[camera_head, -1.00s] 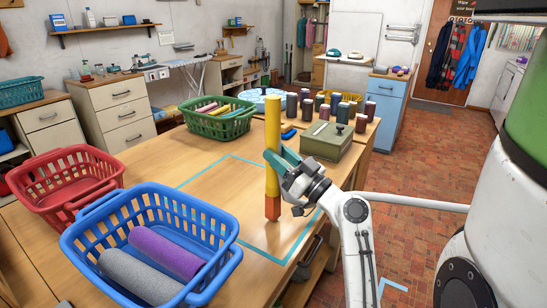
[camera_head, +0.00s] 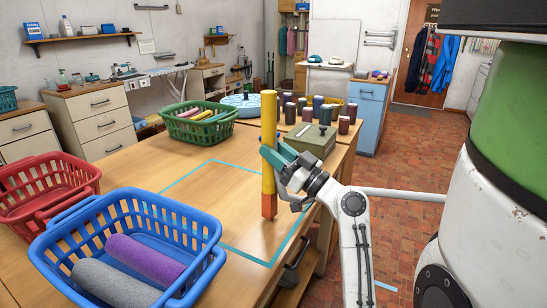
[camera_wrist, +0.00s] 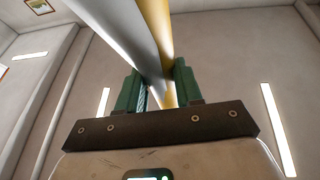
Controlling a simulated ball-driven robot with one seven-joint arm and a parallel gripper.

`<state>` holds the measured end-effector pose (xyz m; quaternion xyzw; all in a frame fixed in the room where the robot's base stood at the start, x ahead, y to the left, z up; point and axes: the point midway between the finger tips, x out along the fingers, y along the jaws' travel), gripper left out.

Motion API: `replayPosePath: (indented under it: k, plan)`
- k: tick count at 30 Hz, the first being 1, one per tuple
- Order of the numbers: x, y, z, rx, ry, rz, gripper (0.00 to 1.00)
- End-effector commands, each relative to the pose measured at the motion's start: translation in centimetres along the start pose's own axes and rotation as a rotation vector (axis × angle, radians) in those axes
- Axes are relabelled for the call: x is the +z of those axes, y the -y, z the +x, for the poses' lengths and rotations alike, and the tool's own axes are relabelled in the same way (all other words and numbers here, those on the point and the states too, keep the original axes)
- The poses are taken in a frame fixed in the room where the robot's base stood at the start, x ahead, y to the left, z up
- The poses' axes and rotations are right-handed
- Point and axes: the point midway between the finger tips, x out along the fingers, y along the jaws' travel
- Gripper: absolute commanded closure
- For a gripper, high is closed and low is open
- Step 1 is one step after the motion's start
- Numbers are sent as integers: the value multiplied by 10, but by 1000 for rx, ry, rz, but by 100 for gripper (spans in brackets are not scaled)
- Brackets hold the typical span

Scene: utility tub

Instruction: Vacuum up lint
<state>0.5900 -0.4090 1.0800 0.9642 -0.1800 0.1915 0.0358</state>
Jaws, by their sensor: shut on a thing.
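My gripper (camera_head: 277,157) has teal-green fingers shut on a tall yellow stick-like tool (camera_head: 269,115) with an orange-red lower end (camera_head: 269,205). The tool is upright over the wooden table, near its right edge, inside or over the blue taped outline (camera_head: 215,165). I cannot tell whether its bottom touches the table. In the wrist view, the gripper (camera_wrist: 158,92) has its two green fingers on either side of the long yellow and pale grey shaft (camera_wrist: 150,45). I see no lint, and nothing I can clearly identify as a vacuum.
A blue basket (camera_head: 75,218) with grey and purple rolls stands at the front left, a red basket (camera_head: 20,180) behind it. A green basket (camera_head: 190,130), an olive box (camera_head: 308,139) and several dark spools (camera_head: 318,103) are at the back. The table inside the outline looks bare.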

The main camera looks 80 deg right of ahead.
Motion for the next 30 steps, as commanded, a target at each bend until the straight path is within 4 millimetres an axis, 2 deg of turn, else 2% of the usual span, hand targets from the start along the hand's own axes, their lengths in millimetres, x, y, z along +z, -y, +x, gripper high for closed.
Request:
replayPosePath:
  k: [30]
  plan:
    - [21,9,52,-3,-2,1,95]
